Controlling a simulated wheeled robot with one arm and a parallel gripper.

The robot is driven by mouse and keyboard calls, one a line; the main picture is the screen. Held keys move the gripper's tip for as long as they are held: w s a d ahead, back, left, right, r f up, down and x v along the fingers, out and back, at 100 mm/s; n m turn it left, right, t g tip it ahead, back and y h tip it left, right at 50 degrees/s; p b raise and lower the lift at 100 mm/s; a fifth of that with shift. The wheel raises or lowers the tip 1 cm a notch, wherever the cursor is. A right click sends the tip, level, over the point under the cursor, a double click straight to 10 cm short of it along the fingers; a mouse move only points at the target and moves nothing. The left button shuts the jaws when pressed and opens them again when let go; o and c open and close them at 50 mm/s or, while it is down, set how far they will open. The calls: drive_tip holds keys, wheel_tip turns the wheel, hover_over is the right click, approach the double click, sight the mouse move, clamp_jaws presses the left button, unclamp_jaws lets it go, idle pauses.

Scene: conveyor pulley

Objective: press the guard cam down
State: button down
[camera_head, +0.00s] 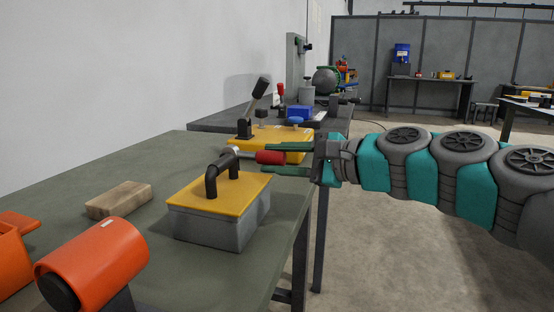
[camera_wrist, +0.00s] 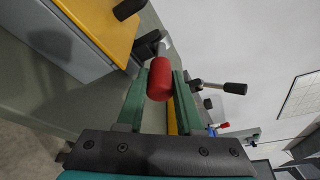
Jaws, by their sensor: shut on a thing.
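The guard cam's red handle (camera_head: 270,157) lies roughly level by the far side of a grey box with a yellow lid (camera_head: 194,193). My gripper (camera_head: 272,158) comes in from the right with its green fingers shut on this handle. In the wrist view the red handle (camera_wrist: 160,79) sits between the two fingers, its end sticking out past them. A dark and grey pivot piece (camera_wrist: 149,48) shows just beyond it, near the lid's edge. How the handle joins the pivot is partly hidden.
A black grab handle (camera_head: 212,178) stands on the lid. Floor right of the table is clear.

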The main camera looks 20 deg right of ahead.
drive_tip(key=shift+f, duration=0.1)
drive_tip(key=c, duration=0.6)
unclamp_jaws()
drive_tip(key=shift+o, duration=0.2)
drive_tip(key=shift+d, duration=0.1)
drive_tip(key=v, duration=0.7)
drive_tip(key=shift+s+d, duration=0.2)
drive_tip(key=shift+s, duration=0.15)
